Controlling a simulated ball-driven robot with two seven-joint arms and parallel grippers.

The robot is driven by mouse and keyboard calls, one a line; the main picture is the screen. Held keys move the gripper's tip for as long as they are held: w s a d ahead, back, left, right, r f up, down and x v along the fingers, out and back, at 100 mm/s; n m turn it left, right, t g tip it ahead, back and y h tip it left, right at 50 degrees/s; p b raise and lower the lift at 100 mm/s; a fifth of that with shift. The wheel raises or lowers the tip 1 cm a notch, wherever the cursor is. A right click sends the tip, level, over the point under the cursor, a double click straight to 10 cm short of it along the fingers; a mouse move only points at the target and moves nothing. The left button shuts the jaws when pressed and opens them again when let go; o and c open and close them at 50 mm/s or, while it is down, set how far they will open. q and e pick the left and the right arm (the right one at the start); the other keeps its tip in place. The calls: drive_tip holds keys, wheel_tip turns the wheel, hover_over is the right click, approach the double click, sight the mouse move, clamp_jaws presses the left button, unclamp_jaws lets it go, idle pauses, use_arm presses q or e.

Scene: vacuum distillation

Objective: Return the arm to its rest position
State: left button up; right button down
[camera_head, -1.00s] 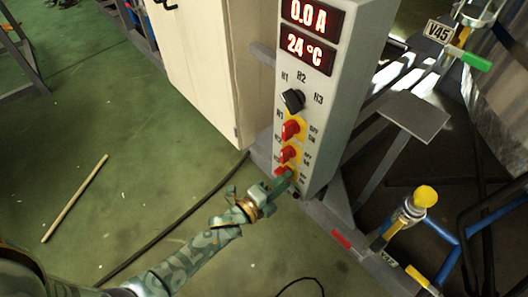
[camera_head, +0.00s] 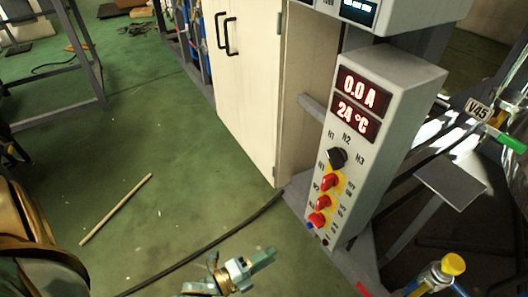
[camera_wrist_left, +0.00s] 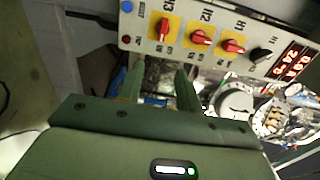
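My left gripper (camera_head: 265,257) is low in the middle of the head view, apart from the control panel (camera_head: 393,115) and to its lower left. In the left wrist view its two green fingers (camera_wrist_left: 160,82) stand apart with nothing between them, so it is open. The panel has a black knob (camera_head: 337,157) and three red knobs, the lowest (camera_head: 317,219) near its bottom edge. The red displays read 0.0 A and 24 °C. The knobs also show in the wrist view, beyond the fingers. My right gripper is not in view.
A cream cabinet (camera_head: 245,90) stands left of the panel. A black cable (camera_head: 215,244) and a wooden stick (camera_head: 115,210) lie on the green floor (camera_head: 150,130). A yellow-topped valve (camera_head: 453,264) is at the lower right. Floor left of the gripper is mostly clear.

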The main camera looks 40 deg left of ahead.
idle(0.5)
